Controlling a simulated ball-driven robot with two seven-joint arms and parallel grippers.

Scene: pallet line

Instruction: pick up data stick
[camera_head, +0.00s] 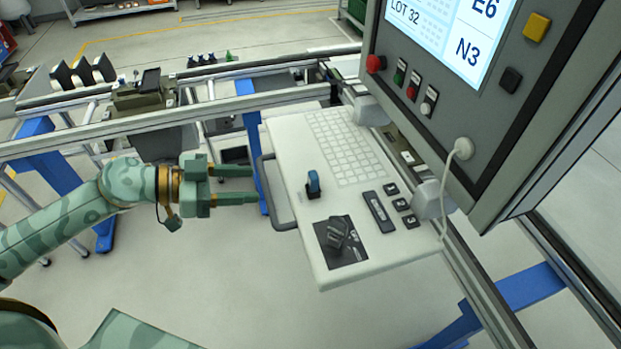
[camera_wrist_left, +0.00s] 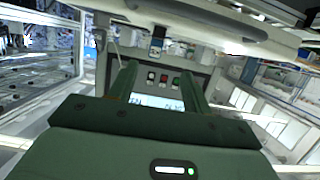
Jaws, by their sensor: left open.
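The data stick appears to be the small dark-blue upright piece (camera_head: 314,184) on the light keyboard shelf (camera_head: 290,150). My left gripper (camera_head: 250,184) is open and empty at the shelf's left side, by the grey handle (camera_head: 270,190). Its fingers point right toward the blue piece, with a clear gap between them. In the left wrist view, the open fingers (camera_wrist_left: 158,85) frame the panel, and a small blue-and-white piece (camera_wrist_left: 157,42), probably the same stick, shows beyond their tips under the shelf edge. My right gripper is not in view.
The shelf also bears a keypad (camera_head: 345,148), a black rotary knob (camera_head: 338,236) on a dark plate and several black buttons (camera_head: 402,205). A large screen panel (camera_head: 450,70) with a white cable (camera_head: 462,149) rises behind. A rail (camera_head: 190,118) runs beyond my left arm.

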